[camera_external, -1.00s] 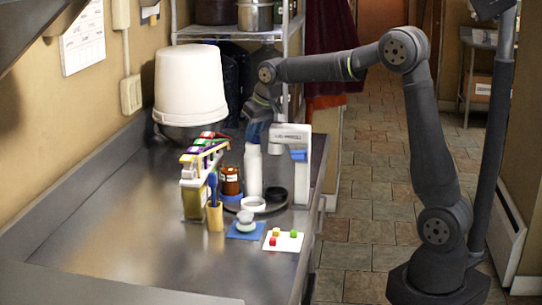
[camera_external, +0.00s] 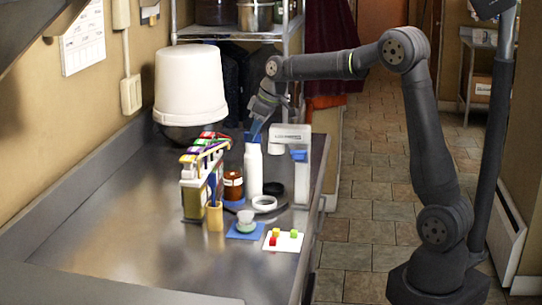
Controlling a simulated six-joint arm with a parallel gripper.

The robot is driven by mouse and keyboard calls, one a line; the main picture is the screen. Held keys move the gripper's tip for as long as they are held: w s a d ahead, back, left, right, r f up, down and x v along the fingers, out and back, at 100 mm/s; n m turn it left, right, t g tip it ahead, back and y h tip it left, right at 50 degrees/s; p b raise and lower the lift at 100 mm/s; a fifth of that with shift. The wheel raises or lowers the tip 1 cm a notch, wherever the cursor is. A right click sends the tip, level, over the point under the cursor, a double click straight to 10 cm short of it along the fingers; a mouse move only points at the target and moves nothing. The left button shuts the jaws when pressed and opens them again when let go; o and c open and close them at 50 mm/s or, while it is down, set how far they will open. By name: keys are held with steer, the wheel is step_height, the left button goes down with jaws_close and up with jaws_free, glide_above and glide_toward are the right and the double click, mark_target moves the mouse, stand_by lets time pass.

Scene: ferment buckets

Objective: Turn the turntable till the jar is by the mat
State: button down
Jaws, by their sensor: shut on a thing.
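The brown jar (camera_external: 233,184) with a white label stands at the left side of the dark round turntable (camera_external: 284,206). The small blue mat (camera_external: 245,236) lies in front of the turntable, with a small pale lidded pot (camera_external: 246,222) on it. A tall white bottle (camera_external: 253,170) stands at the back of the turntable. A white ring (camera_external: 264,202) lies at its front and a dark round piece (camera_external: 273,188) at its right. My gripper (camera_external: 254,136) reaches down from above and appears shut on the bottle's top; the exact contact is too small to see.
A rack with coloured tops (camera_external: 194,190) and a wooden cup holding a blue tool (camera_external: 215,217) stand close at left. A white device (camera_external: 302,175) stands at right. A white card with coloured cubes (camera_external: 283,241) lies in front. The left counter is clear.

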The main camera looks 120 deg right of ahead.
steer(key=shift+s+d+r+n+t+y, duration=0.1)
steer(key=shift+n+t+y, duration=0.25)
steer(key=shift+n, duration=0.85)
steer(key=shift+d+n+t+y, duration=0.1)
steer(key=shift+n+t+y, duration=0.2)
steer(key=shift+n, duration=0.9)
steer(key=shift+d+n+t+y, duration=0.15)
steer(key=shift+n+y, duration=0.3)
steer(key=shift+n, duration=0.65)
steer(key=shift+a+n+t+y, duration=0.1)
steer(key=shift+n+y, duration=0.3)
steer(key=shift+n, duration=1.2)
steer(key=c, duration=1.4)
jaws_free()
steer(key=shift+c, duration=0.2)
steer(key=v, duration=1.7)
steer(key=shift+d+r, duration=0.2)
steer(key=shift+d, duration=0.1)
